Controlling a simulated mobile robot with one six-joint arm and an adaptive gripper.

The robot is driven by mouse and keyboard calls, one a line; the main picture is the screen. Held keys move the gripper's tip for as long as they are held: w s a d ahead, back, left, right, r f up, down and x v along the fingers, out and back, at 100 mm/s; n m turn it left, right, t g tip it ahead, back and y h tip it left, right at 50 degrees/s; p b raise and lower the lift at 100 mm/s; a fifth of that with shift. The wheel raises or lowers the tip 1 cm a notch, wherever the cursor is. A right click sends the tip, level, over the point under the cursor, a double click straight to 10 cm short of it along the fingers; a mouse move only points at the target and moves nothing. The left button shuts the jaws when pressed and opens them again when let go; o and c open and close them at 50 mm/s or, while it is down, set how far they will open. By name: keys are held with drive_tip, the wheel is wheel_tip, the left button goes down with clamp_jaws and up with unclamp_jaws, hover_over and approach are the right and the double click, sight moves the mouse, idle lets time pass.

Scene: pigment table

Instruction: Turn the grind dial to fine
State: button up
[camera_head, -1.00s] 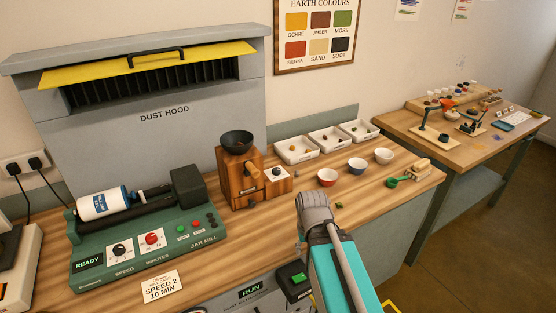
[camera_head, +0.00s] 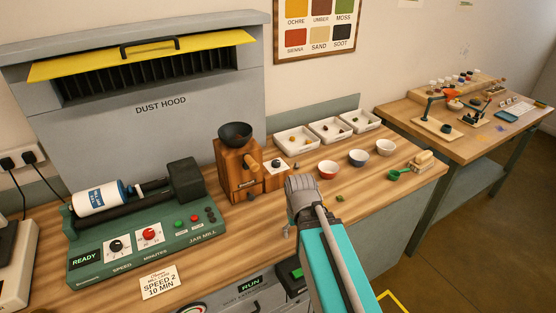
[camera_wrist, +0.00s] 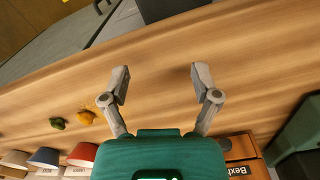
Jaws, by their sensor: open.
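The wooden grinder (camera_head: 228,172) with a black hopper (camera_head: 235,134) stands on the bench behind and left of my arm. The dial's markings are too small to read. My gripper (camera_wrist: 160,78) is open and empty above bare bench top, apart from the grinder. In the head view my own arm hides most of it. In the wrist view part of the grinder (camera_wrist: 243,148) shows at the lower right, its dial not visible.
The green jar mill (camera_head: 135,245) stands left of the grinder. White trays (camera_head: 297,148) and red, blue and white bowls (camera_head: 328,168) stand to the right. A sign card (camera_head: 158,283) is at the front. Bench top in front of the grinder is clear.

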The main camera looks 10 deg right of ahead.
drive_tip(key=w+r+n+p, duration=0.6)
drive_tip(key=w+r+p, duration=0.25)
drive_tip(key=w, duration=0.35)
wheel_tip(320, 180, up, 11)
drive_tip(key=n+p, duration=1.1)
hover_over(276, 161)
drive_tip(key=shift+r, duration=0.1)
drive_tip(key=shift+f+b, duration=0.2)
drive_tip(key=shift+b, duration=0.1)
wheel_tip(276, 161, down, 13)
drive_tip(key=b, duration=1.3)
drive_tip(key=shift+f, duration=0.2)
